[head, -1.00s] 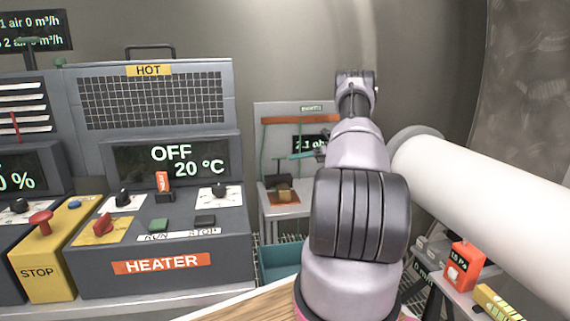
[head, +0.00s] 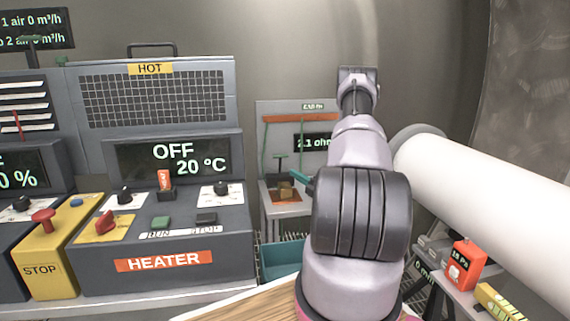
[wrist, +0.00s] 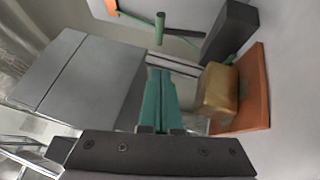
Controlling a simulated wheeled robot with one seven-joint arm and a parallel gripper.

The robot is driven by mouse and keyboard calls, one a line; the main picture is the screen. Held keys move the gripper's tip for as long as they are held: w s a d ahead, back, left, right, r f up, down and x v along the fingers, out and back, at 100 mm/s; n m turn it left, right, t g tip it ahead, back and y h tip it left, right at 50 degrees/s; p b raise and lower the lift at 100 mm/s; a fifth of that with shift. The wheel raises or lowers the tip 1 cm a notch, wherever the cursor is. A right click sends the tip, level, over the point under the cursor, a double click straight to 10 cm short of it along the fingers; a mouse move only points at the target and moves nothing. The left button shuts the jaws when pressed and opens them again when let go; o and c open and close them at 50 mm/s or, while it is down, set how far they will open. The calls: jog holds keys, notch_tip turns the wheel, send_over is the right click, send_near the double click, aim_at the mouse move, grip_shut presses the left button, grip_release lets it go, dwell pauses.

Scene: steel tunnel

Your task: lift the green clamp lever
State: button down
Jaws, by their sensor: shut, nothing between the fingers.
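The green clamp lever is a small T-shaped handle (head: 280,156) that stands above a brass block (head: 286,190) on the small grey stand. In the wrist view its crossbar (wrist: 160,28) and thin stem show near the top, with the stem running right to a dark block (wrist: 229,32). My gripper (head: 293,176) has teal fingers and is left of my forearm, close to the lever. In the wrist view my gripper (wrist: 160,73) is shut and empty. Its tips point toward the lever's crossbar with a gap between. My arm hides part of the stand.
The brass block (wrist: 217,90) sits on an orange plate (wrist: 250,90), right of my fingertips. A heater (head: 165,225) stands to the left, a teal bin (head: 283,262) is below the stand, and a thick white pipe (head: 490,205) is to the right.

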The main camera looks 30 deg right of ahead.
aim_at(282, 156)
jog(key=x, duration=0.6)
jog(key=shift+a, duration=0.1)
jog(key=w, duration=0.1)
jog(key=w+d, duration=0.1)
jog(key=w+d+r, duration=0.1)
jog(key=shift+w, duration=0.25)
jog(key=shift+w, duration=0.1)
jog(key=shift+w+d+r, duration=0.25)
jog(key=shift+w+r, duration=0.4)
jog(key=shift+w, duration=0.2)
